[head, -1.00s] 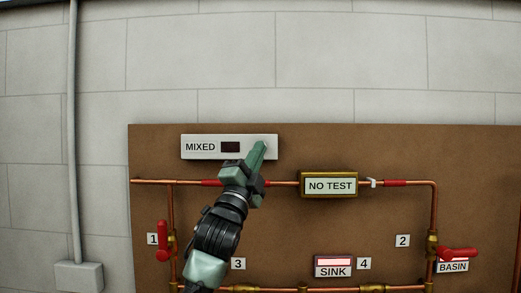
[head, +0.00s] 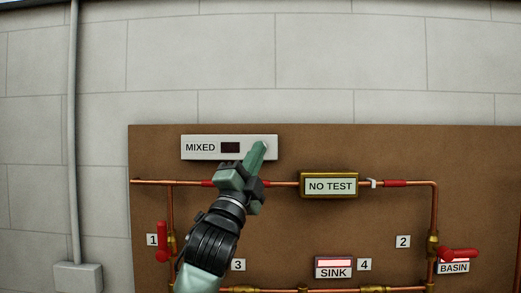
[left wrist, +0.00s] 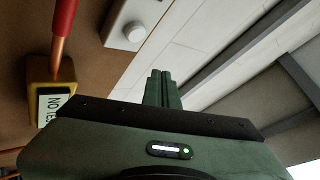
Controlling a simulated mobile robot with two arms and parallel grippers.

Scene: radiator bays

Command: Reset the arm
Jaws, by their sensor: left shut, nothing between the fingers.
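My left gripper (head: 258,152) reaches up from the bottom of the head view, over the brown board. Its fingers are shut with nothing between them. In the head view the fingertips overlap the right end of the white MIXED panel (head: 201,147). In the left wrist view the shut fingers (left wrist: 162,82) point toward the pale wall, and a round white knob (left wrist: 134,32) on a light panel shows apart from them, to their upper left. My right gripper is not in view.
The brown board (head: 330,150) carries copper pipes and the NO TEST box (head: 330,186). Red-handled valves stand at left (head: 162,240) and right (head: 458,254). SINK (head: 333,268) and BASIN (head: 453,267) signs have lit strips. A grey conduit (head: 75,130) runs up the left wall.

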